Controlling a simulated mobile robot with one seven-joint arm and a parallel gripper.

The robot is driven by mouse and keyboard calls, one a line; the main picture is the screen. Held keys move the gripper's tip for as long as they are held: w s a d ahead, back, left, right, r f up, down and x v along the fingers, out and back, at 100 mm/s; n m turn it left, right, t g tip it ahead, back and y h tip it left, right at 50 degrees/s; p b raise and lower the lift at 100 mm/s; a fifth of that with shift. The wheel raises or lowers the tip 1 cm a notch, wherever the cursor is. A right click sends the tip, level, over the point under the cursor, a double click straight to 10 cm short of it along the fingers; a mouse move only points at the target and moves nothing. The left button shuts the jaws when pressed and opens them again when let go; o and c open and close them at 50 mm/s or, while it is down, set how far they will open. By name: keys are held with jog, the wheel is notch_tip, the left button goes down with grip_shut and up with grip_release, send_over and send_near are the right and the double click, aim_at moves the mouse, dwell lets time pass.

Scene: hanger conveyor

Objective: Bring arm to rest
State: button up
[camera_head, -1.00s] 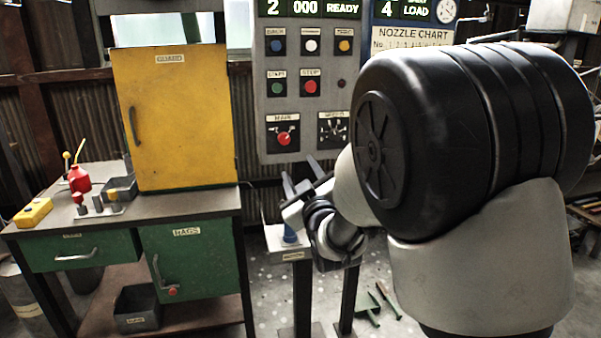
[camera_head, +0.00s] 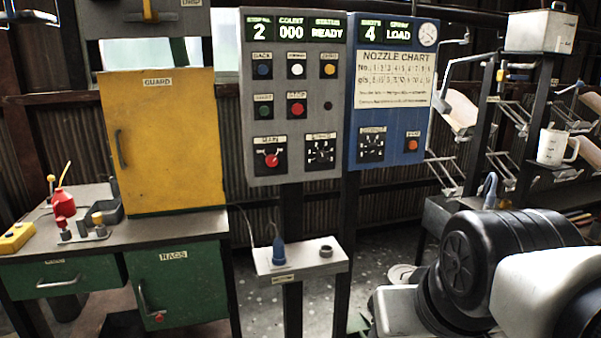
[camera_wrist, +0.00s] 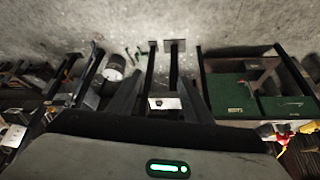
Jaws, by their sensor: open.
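My arm (camera_head: 500,265) is folded low at the right of the head view, with its dark joint housing and pale links showing. My gripper is out of the head view. In the wrist view my gripper (camera_wrist: 162,82) is open, its two dark fingers apart with nothing between them. That view looks upside down, with the grey floor (camera_wrist: 150,22) at the top. Beyond the fingers is the small white shelf, which shows in the head view as a pale shelf (camera_head: 318,266) with a blue-handled item (camera_head: 278,250) and a small round socket.
A grey panel (camera_head: 290,130) and a blue panel (camera_head: 392,110) stand behind the shelf. At left is a bench with a yellow guard box (camera_head: 165,140) and green cabinet (camera_head: 180,290). At right are racks and a white jug (camera_head: 553,147).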

notch_tip(320, 180, up, 28)
jog(key=s+p, duration=0.1)
jog(key=p, duration=2.7)
jog(key=shift+s+f, duration=0.1)
jog(key=shift+f, duration=0.05)
